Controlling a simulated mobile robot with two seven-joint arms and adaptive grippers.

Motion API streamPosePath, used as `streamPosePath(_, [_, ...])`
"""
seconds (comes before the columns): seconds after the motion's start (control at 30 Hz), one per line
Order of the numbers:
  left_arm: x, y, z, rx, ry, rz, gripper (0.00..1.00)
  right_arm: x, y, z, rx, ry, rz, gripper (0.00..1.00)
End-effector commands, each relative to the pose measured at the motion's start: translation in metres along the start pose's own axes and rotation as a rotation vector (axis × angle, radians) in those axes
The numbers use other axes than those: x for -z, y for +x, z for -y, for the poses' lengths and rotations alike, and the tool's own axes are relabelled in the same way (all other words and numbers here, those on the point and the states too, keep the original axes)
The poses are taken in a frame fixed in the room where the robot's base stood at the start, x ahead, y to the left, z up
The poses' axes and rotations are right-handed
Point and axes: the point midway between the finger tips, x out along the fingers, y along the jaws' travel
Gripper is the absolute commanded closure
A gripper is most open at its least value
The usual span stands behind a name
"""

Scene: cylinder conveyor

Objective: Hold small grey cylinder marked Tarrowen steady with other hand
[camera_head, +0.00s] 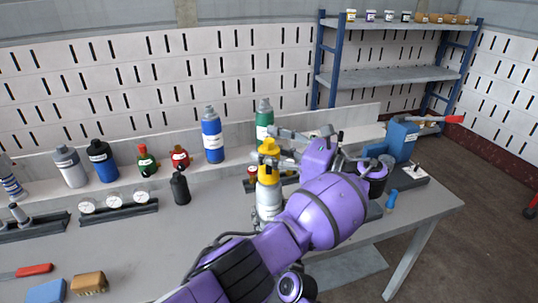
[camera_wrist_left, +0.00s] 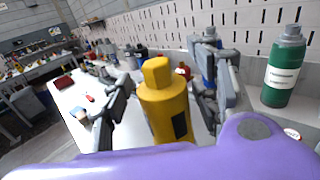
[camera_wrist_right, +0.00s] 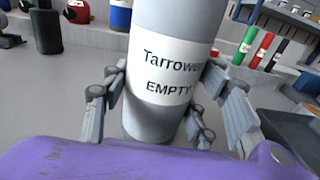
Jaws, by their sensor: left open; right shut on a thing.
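The small grey cylinder (camera_head: 268,192) with a yellow top (camera_head: 267,161) stands upright over the bench. Its white label (camera_wrist_right: 166,70) reads "Tarrowe…" and "EMPTY" in the right wrist view. My right gripper (camera_wrist_right: 158,105) is shut around its grey lower body; the purple arm hides this grip in the head view. My left gripper (camera_head: 279,146) is at the yellow top. In the left wrist view its open fingers (camera_wrist_left: 165,75) stand on both sides of the yellow top (camera_wrist_left: 165,105); I cannot tell whether they touch it.
A blue bottle (camera_head: 212,140) and a green cylinder (camera_head: 264,115) stand behind. A small black bottle (camera_head: 181,189) and a gauge stand (camera_head: 120,209) are to the left. A blue vise (camera_head: 401,141) with a red handle is at the right. The bench (camera_head: 150,250) is clear at front centre.

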Motion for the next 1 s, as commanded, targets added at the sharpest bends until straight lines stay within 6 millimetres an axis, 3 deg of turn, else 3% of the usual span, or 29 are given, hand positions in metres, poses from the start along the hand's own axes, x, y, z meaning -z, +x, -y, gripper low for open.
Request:
streamPosePath(0.27, [-0.0017, 0.0016, -0.0011, 0.08, -0.001, -0.003, 0.44, 0.001, -0.0003, 0.0009, 0.001, -0.001, -0.001, 0.77])
streamPosePath(0.8, [-0.0029, 0.0012, -0.0012, 0.501, 0.002, 0.001, 0.44, 0.001, -0.0003, 0.001, 0.001, -0.001, -0.001, 0.77])
streamPosePath(1.0, [-0.0035, -0.0005, -0.0003, 0.527, 0.002, 0.0, 0.44, 0.0009, -0.0003, 0.0009, 0.001, -0.001, -0.001, 0.77])
